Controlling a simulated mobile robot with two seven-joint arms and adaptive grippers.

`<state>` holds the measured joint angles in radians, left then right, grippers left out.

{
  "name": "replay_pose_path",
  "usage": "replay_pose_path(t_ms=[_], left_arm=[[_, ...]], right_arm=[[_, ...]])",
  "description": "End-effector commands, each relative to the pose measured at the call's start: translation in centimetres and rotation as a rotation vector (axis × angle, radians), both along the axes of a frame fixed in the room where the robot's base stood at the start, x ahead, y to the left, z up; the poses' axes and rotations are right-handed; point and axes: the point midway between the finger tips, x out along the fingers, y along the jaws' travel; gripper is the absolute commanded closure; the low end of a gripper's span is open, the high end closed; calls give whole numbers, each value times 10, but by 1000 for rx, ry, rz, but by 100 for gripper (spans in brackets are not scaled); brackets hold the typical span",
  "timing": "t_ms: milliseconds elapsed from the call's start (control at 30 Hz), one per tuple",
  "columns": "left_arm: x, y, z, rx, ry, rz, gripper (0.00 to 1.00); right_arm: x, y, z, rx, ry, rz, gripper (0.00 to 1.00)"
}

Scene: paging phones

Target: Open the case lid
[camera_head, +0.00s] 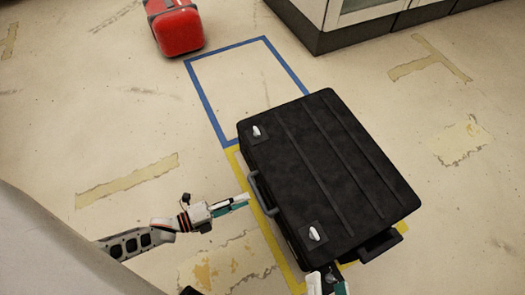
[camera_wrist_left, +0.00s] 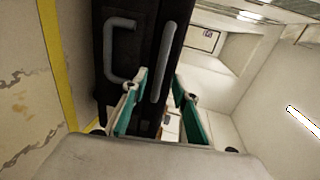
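My left gripper (camera_head: 243,200) is just left of the case side near the handle.
A red case (camera_head: 178,30) stands at the top left, clear of the black case. A blue taped rectangle (camera_head: 205,100) is bare behind the case, and yellow tape (camera_head: 290,275) runs under it. A cabinet (camera_head: 350,25) stands at the top right. Open floor lies left and right.

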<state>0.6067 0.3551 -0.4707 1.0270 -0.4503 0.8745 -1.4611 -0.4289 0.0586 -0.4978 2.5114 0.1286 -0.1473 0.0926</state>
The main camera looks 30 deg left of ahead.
Motion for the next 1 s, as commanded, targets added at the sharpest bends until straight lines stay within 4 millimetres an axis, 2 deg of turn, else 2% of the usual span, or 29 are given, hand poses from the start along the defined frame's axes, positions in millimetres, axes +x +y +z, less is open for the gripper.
replay_pose_path(t_ms=[400, 800, 900, 1000], left_arm=[[44, -36, -12, -2, 3, 1, 72], [52, -41, -12, -2, 2, 2, 72], [52, -41, -12, -2, 2, 2, 98], [51, -41, -12, -2, 2, 2, 100]], right_arm=[[-2, 9, -2, 112, 33, -52, 60], [-2, 9, 0, 133, 33, -63, 60], [-2, 9, 0, 132, 34, -62, 60], [-2, 9, 0, 132, 34, -62, 60]])
